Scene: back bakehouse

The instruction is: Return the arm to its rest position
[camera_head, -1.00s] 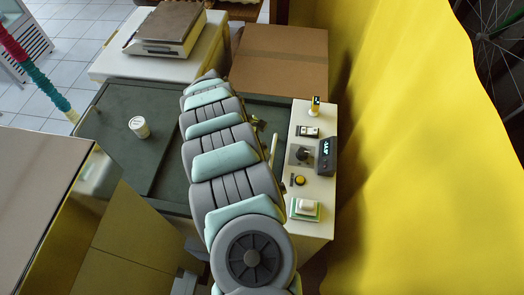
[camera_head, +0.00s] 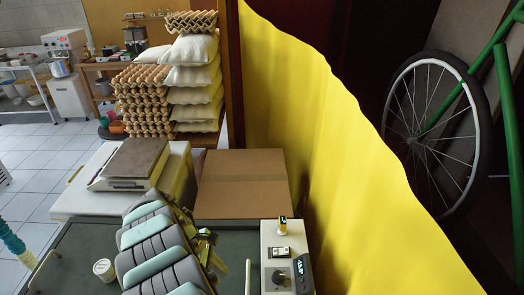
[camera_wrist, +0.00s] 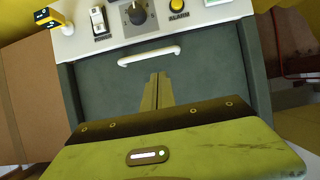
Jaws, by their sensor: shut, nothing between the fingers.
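My grey arm with pale green pads reaches over the dark green worktop (camera_head: 75,255) in the head view. My olive-yellow gripper (camera_head: 207,246) is at its right side, partly hidden by the arm. In the wrist view my gripper (camera_wrist: 157,78) has its two fingers together with nothing between them. They appear over a dark green surface (camera_wrist: 205,82), below a white handle (camera_wrist: 160,52) in the picture. I cannot tell the height of the fingertips above that surface.
A control panel (camera_head: 270,258) with a knob and display stands right of my gripper. A white tub (camera_head: 103,268) stands left of my arm. Behind are a cardboard box (camera_head: 240,182) and a scale (camera_head: 130,165). A yellow curtain (camera_head: 330,150) bounds the right side.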

